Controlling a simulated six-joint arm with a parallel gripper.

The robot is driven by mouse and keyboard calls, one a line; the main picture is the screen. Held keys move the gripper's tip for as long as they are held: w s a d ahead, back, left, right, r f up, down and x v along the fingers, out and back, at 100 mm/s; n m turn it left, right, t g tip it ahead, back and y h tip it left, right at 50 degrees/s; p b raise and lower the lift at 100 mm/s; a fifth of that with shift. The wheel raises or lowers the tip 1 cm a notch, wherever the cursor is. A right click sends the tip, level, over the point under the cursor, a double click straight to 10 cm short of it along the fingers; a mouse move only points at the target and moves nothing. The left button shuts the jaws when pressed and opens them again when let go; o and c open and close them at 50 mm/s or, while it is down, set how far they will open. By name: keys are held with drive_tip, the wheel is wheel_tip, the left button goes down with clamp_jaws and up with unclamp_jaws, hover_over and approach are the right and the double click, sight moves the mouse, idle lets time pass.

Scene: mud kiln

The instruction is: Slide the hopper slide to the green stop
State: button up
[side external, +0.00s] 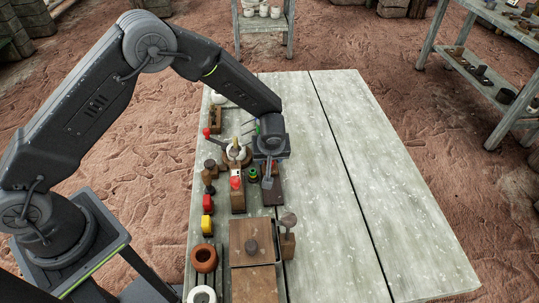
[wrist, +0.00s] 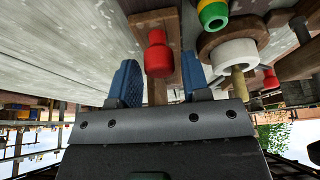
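My gripper (side external: 268,182) is open, its fingers pointing down over the left part of the table. In the wrist view, my two blue fingers (wrist: 158,83) stand apart, with a red knob (wrist: 157,55) showing between them. The knob is on a wooden piece (wrist: 150,22); contact cannot be told. In the side view a red-topped wooden block (side external: 236,183) stands left of my gripper. A green and yellow ringed piece (side external: 253,174) is close by, also in the wrist view (wrist: 212,14). I cannot tell which part is the hopper slide or the green stop.
A white ring with a wooden peg (wrist: 235,55) is beside the knob. A lidded wooden box (side external: 252,240), an upright wooden piece (side external: 288,235), a yellow block (side external: 207,226) and an orange ring (side external: 204,258) stand nearer. The table's right side (side external: 360,170) is clear.

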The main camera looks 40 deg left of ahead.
drive_tip(key=shift+o, duration=0.9)
drive_tip(key=v, duration=1.3)
drive_tip(key=shift+r, duration=0.35)
drive_tip(key=shift+s+d, duration=0.1)
drive_tip(key=shift+s, duration=0.05)
drive_tip(key=s+a+r+m+h, duration=0.1)
drive_tip(key=s+a+r+m, duration=0.1)
drive_tip(key=s+a+r, duration=0.45)
drive_tip(key=s+a+r+m+h, duration=0.15)
drive_tip(key=s+r, duration=0.25)
drive_tip(key=r, duration=0.5)
drive_tip(key=s+a+r+m+t, duration=0.2)
drive_tip(key=s+m, duration=0.3)
drive_tip(key=s, duration=0.9)
drive_tip(key=shift+s+a+r+h, duration=0.25)
drive_tip(key=shift+a+h, duration=0.05)
drive_tip(key=shift+h, duration=0.05)
